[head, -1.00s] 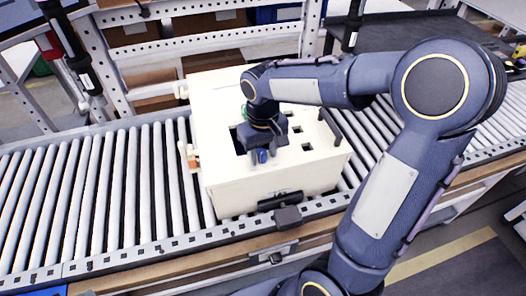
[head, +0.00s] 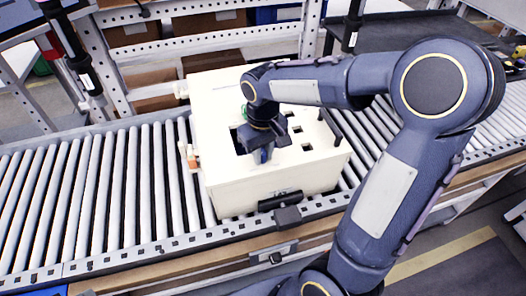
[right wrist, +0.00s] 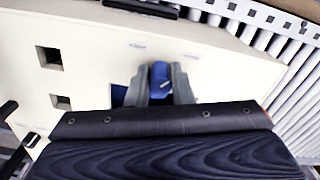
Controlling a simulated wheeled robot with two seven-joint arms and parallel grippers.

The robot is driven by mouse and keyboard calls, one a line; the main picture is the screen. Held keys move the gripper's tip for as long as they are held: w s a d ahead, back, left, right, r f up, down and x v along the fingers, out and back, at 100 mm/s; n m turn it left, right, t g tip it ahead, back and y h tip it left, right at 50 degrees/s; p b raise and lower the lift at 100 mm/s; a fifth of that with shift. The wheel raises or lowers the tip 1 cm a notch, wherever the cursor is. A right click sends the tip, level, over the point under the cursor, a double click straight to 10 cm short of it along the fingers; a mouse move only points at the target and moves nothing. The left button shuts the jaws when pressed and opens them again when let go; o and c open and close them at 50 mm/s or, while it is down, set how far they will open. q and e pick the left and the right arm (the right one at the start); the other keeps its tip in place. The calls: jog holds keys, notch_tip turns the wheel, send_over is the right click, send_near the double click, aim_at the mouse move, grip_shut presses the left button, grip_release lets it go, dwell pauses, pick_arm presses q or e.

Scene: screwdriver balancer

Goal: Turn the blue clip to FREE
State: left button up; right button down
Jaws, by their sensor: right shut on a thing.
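The blue clip (right wrist: 159,73) is between the two grey fingers of my right gripper (right wrist: 160,92) in the right wrist view. The gripper is shut on it. In the head view my right gripper (head: 262,152) points down at the top of the cream box (head: 232,192), near its front edge, and mostly hides the clip. Faint markings lie on the cream face near the clip, too small to read. My left gripper is not in view.
The box stands on a roller conveyor (head: 95,190) and has several square holes in its top. A black handle (head: 281,200) is on its front. A metal rack (head: 200,40) stands behind. Free rollers lie to the left.

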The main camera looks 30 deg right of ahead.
jog(key=n, duration=0.4)
jog(key=shift+p, duration=0.35)
jog(key=n, duration=0.4)
jog(key=shift+n+p, duration=0.3)
jog(key=shift+p, duration=0.05)
jog(key=n+p, duration=0.1)
jog(key=n, duration=0.3)
jog(key=shift+w+r, duration=0.1)
jog(key=shift+n+p, duration=0.5)
jog(key=shift+n, duration=1.8)
jog(key=c, duration=1.3)
grip_release()
